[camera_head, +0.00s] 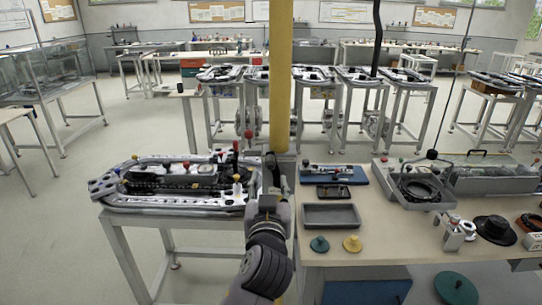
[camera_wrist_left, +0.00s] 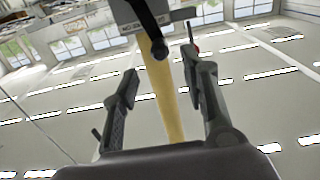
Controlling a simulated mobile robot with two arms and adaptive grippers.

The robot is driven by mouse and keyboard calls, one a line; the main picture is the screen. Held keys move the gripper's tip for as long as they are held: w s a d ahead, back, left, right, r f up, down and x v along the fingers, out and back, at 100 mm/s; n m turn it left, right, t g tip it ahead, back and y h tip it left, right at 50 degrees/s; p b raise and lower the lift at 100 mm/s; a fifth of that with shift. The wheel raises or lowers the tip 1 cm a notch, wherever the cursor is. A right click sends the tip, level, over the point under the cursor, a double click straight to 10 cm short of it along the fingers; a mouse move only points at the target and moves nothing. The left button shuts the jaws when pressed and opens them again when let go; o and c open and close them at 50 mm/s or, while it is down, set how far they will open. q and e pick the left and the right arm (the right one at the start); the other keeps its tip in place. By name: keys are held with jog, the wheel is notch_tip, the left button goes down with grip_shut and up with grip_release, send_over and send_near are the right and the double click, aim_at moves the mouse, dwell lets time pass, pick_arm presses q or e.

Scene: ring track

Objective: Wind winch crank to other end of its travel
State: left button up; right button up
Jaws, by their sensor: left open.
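A tall yellow post (camera_head: 281,75) rises in the middle of the head view, and it also shows between my fingers in the wrist view (camera_wrist_left: 166,100). A dark grey housing with a pale label (camera_wrist_left: 140,22) is at the top of the wrist view, apparently the winch. A small red knob (camera_wrist_left: 196,50) shows beside my right-hand fingertip; I cannot tell whether it belongs to the crank. My left gripper (camera_head: 271,170) is raised near the post, fingers pointing up. In the wrist view (camera_wrist_left: 160,68) its fingers are apart with nothing clearly gripped. The crank's arm is mostly hidden.
A silver ring track (camera_head: 120,189) lies on a stand at left. The right table (camera_head: 400,236) holds a grey tray (camera_head: 331,224), a blue board (camera_head: 352,180), green (camera_head: 319,244) and yellow (camera_head: 352,244) knobbed discs, and a grey machine (camera_head: 386,183). Open floor lies at left.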

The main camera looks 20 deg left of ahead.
aim_at(271, 161)
pick_arm(q)
jog(key=p+x, duration=0.2)
jog(key=x, duration=0.4)
jog(key=shift+r, duration=0.1)
jog(key=p+x, duration=0.1)
jog(key=x, duration=0.2)
jog(key=shift+w, duration=0.3)
jog(key=shift+w+a, duration=0.15)
jog(key=shift+w, duration=0.25)
pick_arm(e)
jog(key=r, duration=0.1)
jog(key=w+d+r, duration=0.1)
jog(key=w+r, duration=0.1)
jog(key=shift+d+r, duration=0.15)
jog(key=shift+r, duration=0.2)
pick_arm(q)
jog(key=shift+c, duration=0.5)
grip_shut()
pick_arm(e)
jog(key=shift+w+a, duration=0.2)
jog(key=shift+a, duration=0.05)
